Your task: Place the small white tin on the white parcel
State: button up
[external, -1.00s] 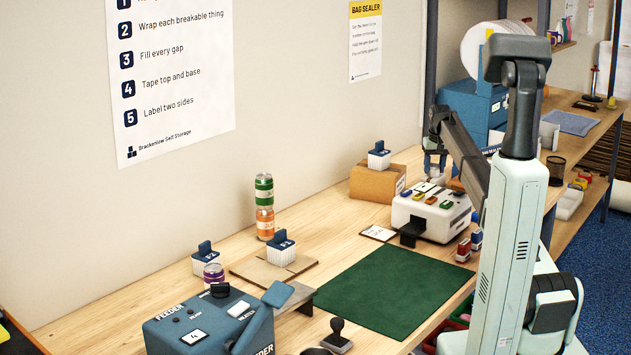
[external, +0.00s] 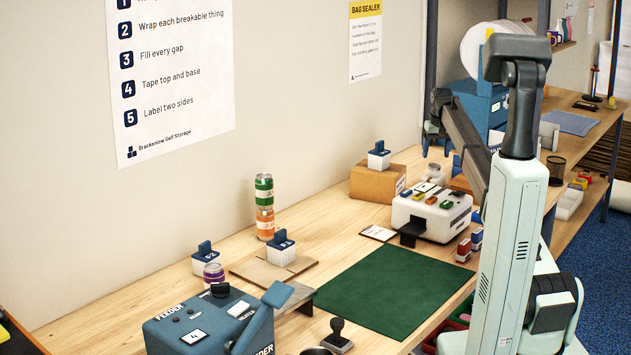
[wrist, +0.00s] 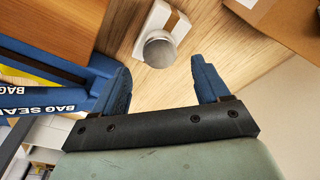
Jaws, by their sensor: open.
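The small white tin (wrist: 160,50) with a grey round lid shows in the wrist view just beyond my fingertips. It overlaps the near end of the white parcel (wrist: 157,15), which has a brown strip, and it appears to stand on it. In the external view the tin (external: 435,170) is small, behind the white machine, and its base is hard to make out. My gripper (wrist: 162,68) is open and empty. In the external view my gripper (external: 437,148) is above the tin, apart from it.
A blue bag sealer (wrist: 60,95) is close by on the left in the wrist view. A cardboard box (wrist: 285,20) is at the upper right. In the external view the white machine (external: 425,222) stands in front of the tin. The green mat (external: 385,290) is clear.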

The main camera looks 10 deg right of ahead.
aim_at(436, 168)
notch_tip(436, 168, up, 6)
jog(key=shift+s, duration=0.45)
